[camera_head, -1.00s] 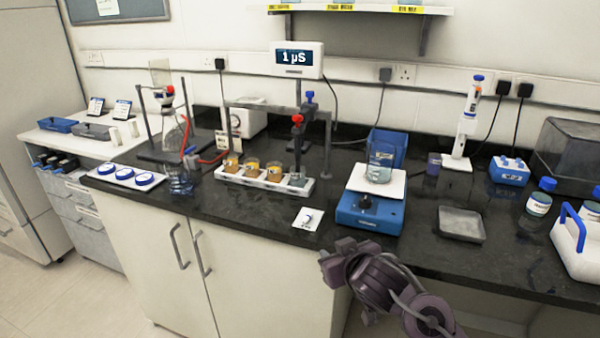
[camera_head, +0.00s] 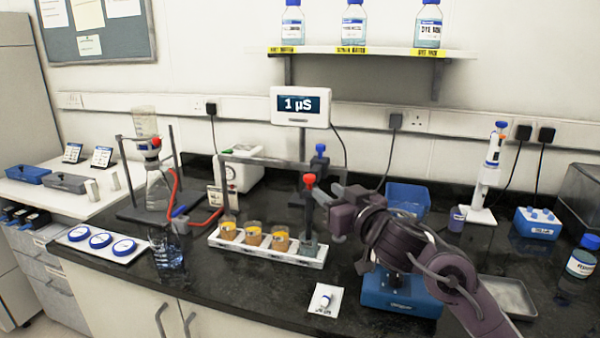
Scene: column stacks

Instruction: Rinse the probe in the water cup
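The meter (camera_head: 301,106) at the back reads 1 µS. Below it, a post with a red knob (camera_head: 310,180) and a blue knob (camera_head: 320,150) stands by a grey frame; the thin dark rod under the red knob appears to be the probe (camera_head: 309,212). Its tip is at a clear, greyish cup (camera_head: 308,244) at the right end of a white rack (camera_head: 262,250); whether it is inside I cannot tell. My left gripper is out of view.
Several cups of orange-brown soil (camera_head: 254,235) fill the rack's left part. My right arm covers much of the blue stirrer (camera_head: 400,296) and hides its beaker. A white card (camera_head: 325,299) lies in front. A glass of bluish liquid (camera_head: 168,254) stands left.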

